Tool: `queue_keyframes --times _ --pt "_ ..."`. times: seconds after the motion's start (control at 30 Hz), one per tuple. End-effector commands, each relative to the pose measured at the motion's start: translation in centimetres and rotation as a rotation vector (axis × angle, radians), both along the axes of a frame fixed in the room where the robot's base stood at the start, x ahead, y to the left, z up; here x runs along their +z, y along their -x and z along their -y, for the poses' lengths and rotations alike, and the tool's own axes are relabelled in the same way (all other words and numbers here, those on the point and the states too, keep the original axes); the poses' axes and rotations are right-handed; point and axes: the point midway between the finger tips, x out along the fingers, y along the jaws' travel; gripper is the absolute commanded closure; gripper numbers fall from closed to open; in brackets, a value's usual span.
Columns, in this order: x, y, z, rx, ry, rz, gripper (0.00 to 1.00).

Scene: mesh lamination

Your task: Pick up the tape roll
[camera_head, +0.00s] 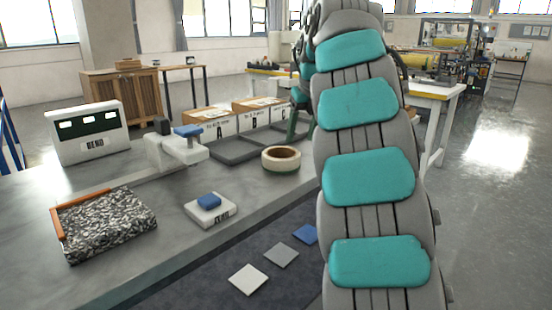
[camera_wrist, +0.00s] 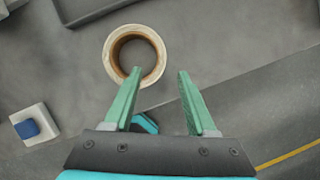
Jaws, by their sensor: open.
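The tape roll (camera_head: 281,158) is a cream ring with a brown core, lying flat on the grey table near its front edge. In the wrist view the tape roll (camera_wrist: 109,55) lies just beyond my fingertips and left of the midline between them. My gripper (camera_wrist: 159,73) is open and empty, its two green fingers apart. The left fingertip overlaps the near rim of the roll in the picture; I cannot tell the height between them. In the head view my arm covers most of the gripper; a green finger shows behind the roll.
A white block with a blue top (camera_head: 211,210) sits left of the roll. Behind are a grey tray (camera_head: 232,155), boxes (camera_head: 208,124) and a white-and-blue device (camera_head: 176,150). A speckled slab (camera_head: 105,225) and display (camera_head: 89,133) stand at left. Flat squares (camera_head: 248,279) lie on a dark mat.

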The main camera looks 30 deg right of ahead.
Motion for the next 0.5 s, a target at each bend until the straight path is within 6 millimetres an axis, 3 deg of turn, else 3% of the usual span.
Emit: queue_keyframes --times 0.5 --pt "-4.4 -2.2 0.1 0.004 -0.004 0.000 0.43"
